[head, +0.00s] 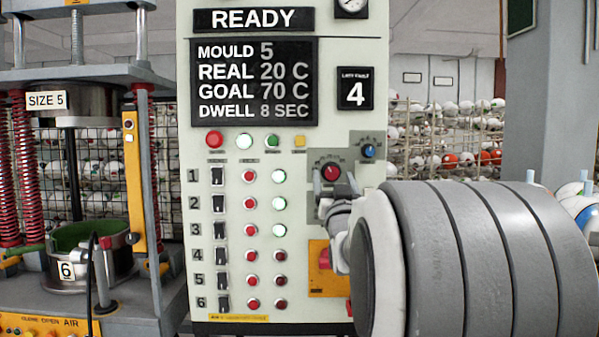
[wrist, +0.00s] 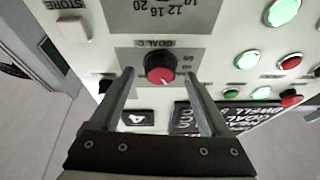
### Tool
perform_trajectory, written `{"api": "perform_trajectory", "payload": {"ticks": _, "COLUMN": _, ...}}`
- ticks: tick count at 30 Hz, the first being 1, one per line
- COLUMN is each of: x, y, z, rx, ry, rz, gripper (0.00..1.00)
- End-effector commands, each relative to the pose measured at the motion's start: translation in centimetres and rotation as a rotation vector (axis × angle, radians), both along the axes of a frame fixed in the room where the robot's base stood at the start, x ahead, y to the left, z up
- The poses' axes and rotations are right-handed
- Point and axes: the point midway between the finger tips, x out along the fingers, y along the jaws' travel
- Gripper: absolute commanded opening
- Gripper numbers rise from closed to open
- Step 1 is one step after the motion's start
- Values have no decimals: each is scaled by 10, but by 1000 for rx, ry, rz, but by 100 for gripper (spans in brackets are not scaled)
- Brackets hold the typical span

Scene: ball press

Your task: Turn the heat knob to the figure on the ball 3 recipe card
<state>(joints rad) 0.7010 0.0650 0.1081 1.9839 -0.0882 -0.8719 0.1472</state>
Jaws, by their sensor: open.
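The heat knob (head: 332,171) is red and black, on a grey plate at the right of the control panel. In the wrist view the heat knob (wrist: 160,69) has a pale pointer mark and a "GOAL C" label. My gripper (wrist: 158,76) is open, its two fingers on either side of the knob; I cannot tell whether they touch it. In the head view my gripper (head: 326,184) is at the knob, partly hidden by my arm. The display (head: 254,82) reads mould 5, real 20 C, goal 70 C, dwell 8 sec. No ball 3 recipe card shows.
A blue knob (head: 368,151) sits up and right of the heat knob. Rows of switches and lit buttons fill the panel's left. An orange plate with a red switch (head: 325,259) is below. The press (head: 76,245) stands at left.

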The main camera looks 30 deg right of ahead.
Motion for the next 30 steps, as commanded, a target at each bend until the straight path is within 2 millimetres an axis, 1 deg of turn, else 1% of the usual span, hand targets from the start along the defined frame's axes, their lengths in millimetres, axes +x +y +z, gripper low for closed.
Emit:
{"api": "perform_trajectory", "payload": {"ticks": 4, "x": -1, "y": 0, "z": 3, "rx": 0, "ry": 0, "rz": 0, "gripper": 80}}
{"api": "perform_trajectory", "payload": {"ticks": 15, "x": -1, "y": 0, "z": 3, "rx": 0, "ry": 0, "rz": 0, "gripper": 80}}
{"api": "perform_trajectory", "payload": {"ticks": 17, "x": -1, "y": 0, "z": 3, "rx": 0, "ry": 0, "rz": 0, "gripper": 71}}
{"api": "perform_trajectory", "payload": {"ticks": 18, "x": -1, "y": 0, "z": 3, "rx": 0, "ry": 0, "rz": 0, "gripper": 64}}
{"api": "perform_trajectory", "payload": {"ticks": 20, "x": -1, "y": 0, "z": 3, "rx": 0, "ry": 0, "rz": 0, "gripper": 53}}
{"api": "perform_trajectory", "payload": {"ticks": 21, "x": -1, "y": 0, "z": 3, "rx": 0, "ry": 0, "rz": 0, "gripper": 46}}
{"api": "perform_trajectory", "payload": {"ticks": 23, "x": -1, "y": 0, "z": 3, "rx": 0, "ry": 0, "rz": 0, "gripper": 35}}
{"api": "perform_trajectory", "payload": {"ticks": 24, "x": -1, "y": 0, "z": 3, "rx": 0, "ry": 0, "rz": 0, "gripper": 28}}
{"api": "perform_trajectory", "payload": {"ticks": 28, "x": -1, "y": 0, "z": 3, "rx": 0, "ry": 0, "rz": 0, "gripper": 5}}
{"api": "perform_trajectory", "payload": {"ticks": 29, "x": -1, "y": 0, "z": 3, "rx": 0, "ry": 0, "rz": 0, "gripper": 0}}
{"api": "perform_trajectory", "payload": {"ticks": 30, "x": -1, "y": 0, "z": 3, "rx": 0, "ry": 0, "rz": 0, "gripper": 0}}
